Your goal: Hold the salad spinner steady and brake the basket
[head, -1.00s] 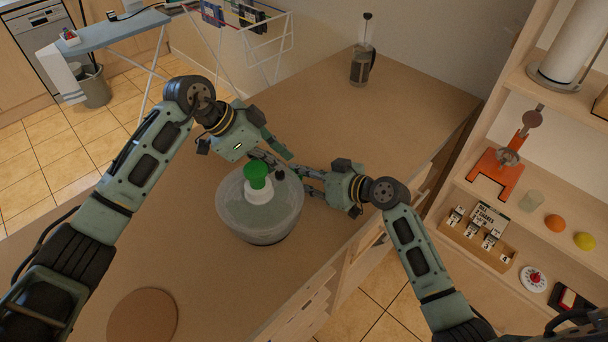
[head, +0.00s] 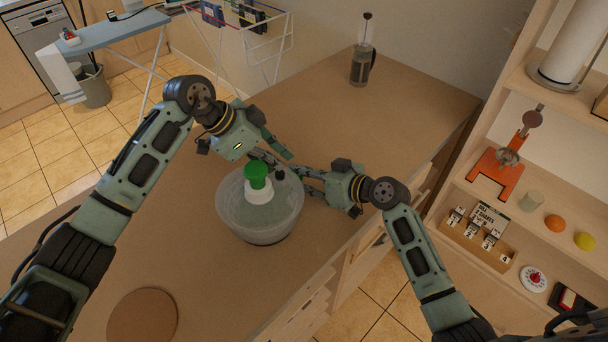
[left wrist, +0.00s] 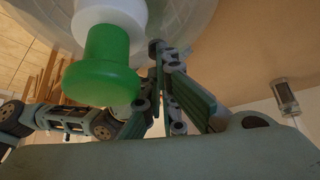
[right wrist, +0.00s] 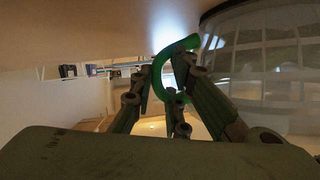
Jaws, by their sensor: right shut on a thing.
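The salad spinner (head: 262,222) stands on the counter, a clear bowl with a green knob (head: 257,170) on a white stem. A small dark button (head: 279,175) sits near the far right of its lid. My left gripper (head: 284,162) is over the far rim, beside the button. In the left wrist view its fingertips (left wrist: 163,55) look drawn together, close to the lid; contact is unclear. My right gripper (head: 298,172) is at the right side of the bowl. In the right wrist view its fingers are shut on a green curved handle (right wrist: 158,70) beside the bowl (right wrist: 270,65).
The counter's right edge and drawers lie close to the spinner. A round brown board (head: 142,316) lies near the front. A French press (head: 362,66) stands at the far end. Shelves with an orange device (head: 497,172) are on the right. The counter left of the spinner is mostly clear.

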